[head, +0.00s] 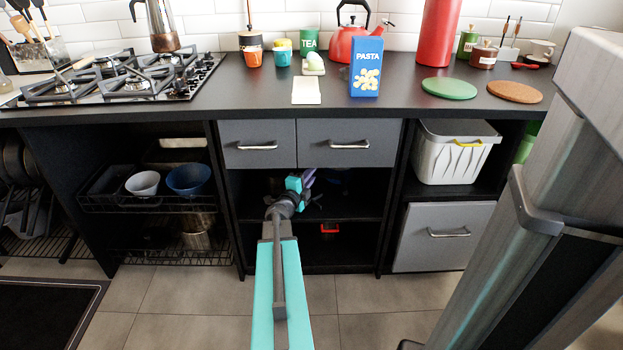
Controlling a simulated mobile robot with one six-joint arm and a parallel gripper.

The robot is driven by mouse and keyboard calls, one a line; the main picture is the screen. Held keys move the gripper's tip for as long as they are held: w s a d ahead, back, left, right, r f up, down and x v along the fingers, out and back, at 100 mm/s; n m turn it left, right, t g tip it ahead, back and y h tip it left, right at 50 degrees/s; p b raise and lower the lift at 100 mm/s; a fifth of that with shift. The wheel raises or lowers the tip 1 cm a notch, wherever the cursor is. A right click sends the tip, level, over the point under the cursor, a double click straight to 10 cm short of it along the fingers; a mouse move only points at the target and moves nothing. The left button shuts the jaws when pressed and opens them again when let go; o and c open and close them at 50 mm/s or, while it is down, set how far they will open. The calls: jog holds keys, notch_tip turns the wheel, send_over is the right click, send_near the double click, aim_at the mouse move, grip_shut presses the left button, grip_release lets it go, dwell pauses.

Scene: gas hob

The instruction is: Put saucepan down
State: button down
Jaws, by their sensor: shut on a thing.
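My gripper (311,176) is at the end of my turquoise and grey arm, inside the open middle cabinet just under the drawers. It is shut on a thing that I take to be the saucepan. A dark bluish shape (336,180) shows faintly just beyond the fingers in the shadow, probably the saucepan's body. The handle and the exact grip are hard to make out. The middle shelf (358,211) lies below the gripper. I cannot tell whether the saucepan touches it.
Two grey drawers (348,143) sit close above the gripper. A red object (329,229) is on the lower level. Wire baskets with a white bowl (143,183) and a blue bowl (189,180) are left. A gas hob (120,78) and pasta box (366,67) stand on the worktop.

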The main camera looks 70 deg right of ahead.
jog(key=shift+f, duration=0.15)
dwell(0.4)
jog(key=c, duration=1.7)
grip_release()
jog(key=shift+w+a+p, duration=0.2)
jog(key=shift+a+p, duration=0.3)
jog(key=shift+a, duration=1.5)
jog(key=shift+w+a+p, duration=0.2)
jog(key=shift+a+p, duration=0.25)
jog(key=shift+a, duration=1.5)
jog(key=shift+w+a+p, duration=0.2)
jog(key=shift+a+p, duration=0.3)
jog(key=shift+a, duration=1.5)
